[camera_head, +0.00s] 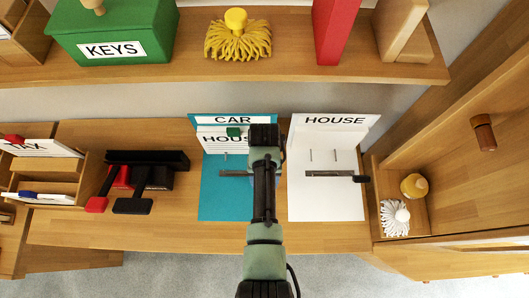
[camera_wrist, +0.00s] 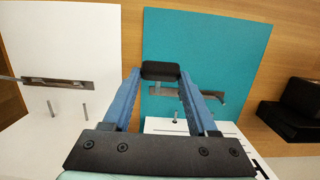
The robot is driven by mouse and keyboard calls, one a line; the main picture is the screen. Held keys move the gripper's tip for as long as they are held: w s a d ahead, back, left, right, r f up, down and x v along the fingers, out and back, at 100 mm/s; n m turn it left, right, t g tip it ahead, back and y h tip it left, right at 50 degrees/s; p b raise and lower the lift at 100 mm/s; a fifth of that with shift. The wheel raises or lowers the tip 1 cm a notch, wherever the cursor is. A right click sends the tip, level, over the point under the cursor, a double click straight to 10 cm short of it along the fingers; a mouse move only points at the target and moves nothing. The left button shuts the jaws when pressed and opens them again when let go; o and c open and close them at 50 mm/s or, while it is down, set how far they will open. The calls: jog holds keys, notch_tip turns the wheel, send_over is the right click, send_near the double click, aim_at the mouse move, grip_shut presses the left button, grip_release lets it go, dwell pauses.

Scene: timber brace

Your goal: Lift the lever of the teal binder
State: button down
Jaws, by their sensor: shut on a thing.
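The teal binder (camera_head: 215,204) lies open on the desk, labelled CAR, with a white HOUSE-marked sheet (camera_head: 211,139) at its upper part. Its metal lever mechanism (camera_head: 234,173) shows left of my arm; in the wrist view the metal (camera_wrist: 208,94) shows beside the fingers. My gripper (camera_wrist: 160,73) is shut on the black handle (camera_wrist: 161,70) of the lever, between its blue fingertips. In the head view my arm hides the fingertips and handle. I cannot tell whether the lever is raised at all.
A white HOUSE binder (camera_head: 325,204) lies close on the right, its lever's black knob (camera_head: 362,179) sticking out. A black hole punch (camera_head: 147,175) and red-handled tool (camera_head: 110,190) lie left. A shelf (camera_head: 180,72) crosses above; a wooden box (camera_head: 419,218) stands right.

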jog(key=shift+w+r, duration=0.25)
jog(key=shift+w, duration=0.6)
jog(key=shift+w+r, duration=0.25)
jog(key=shift+w, duration=0.55)
jog(key=c, duration=0.6)
grip_release()
jog(key=o, duration=0.4)
jog(key=shift+w+f, duration=0.1)
jog(key=shift+o, duration=0.2)
jog(key=shift+s+f, duration=0.1)
jog(key=shift+s, duration=0.15)
